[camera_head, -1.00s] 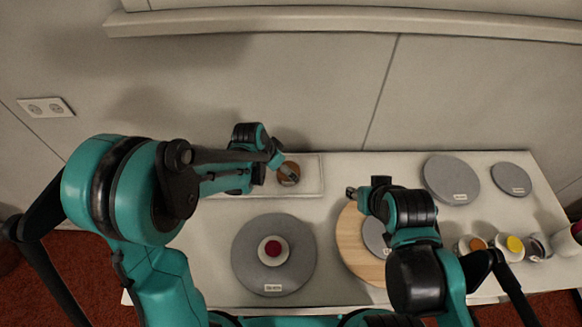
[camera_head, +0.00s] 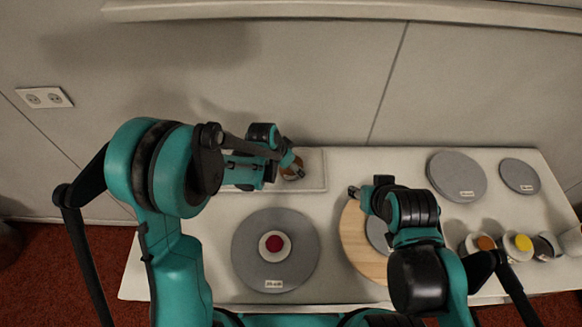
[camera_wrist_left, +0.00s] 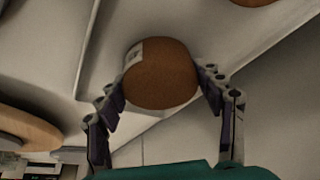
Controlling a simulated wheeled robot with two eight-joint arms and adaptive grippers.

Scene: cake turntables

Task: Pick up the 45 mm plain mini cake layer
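A small round brown cake layer (camera_head: 291,172) sits on a pale rectangular tray (camera_head: 318,180) at the back of the table. In the left wrist view the brown layer (camera_wrist_left: 162,76) carries a white label on its edge; I cannot read it. My left gripper (camera_head: 291,163) is over it, partly covering it. In the left wrist view the gripper (camera_wrist_left: 164,88) has its fingers spread on either side of the layer; I cannot tell whether they touch it. My right gripper (camera_head: 354,191) hangs near the wooden board; its finger opening is unclear.
A grey turntable (camera_head: 245,250) bears a small white piece with a red top (camera_head: 274,243). A wooden round board (camera_head: 356,240) is partly under my right arm. Grey discs (camera_head: 455,172) and (camera_head: 519,174) lie back right, cups (camera_head: 518,245) front right. Another brown piece (camera_wrist_left: 254,2) shows in the wrist view.

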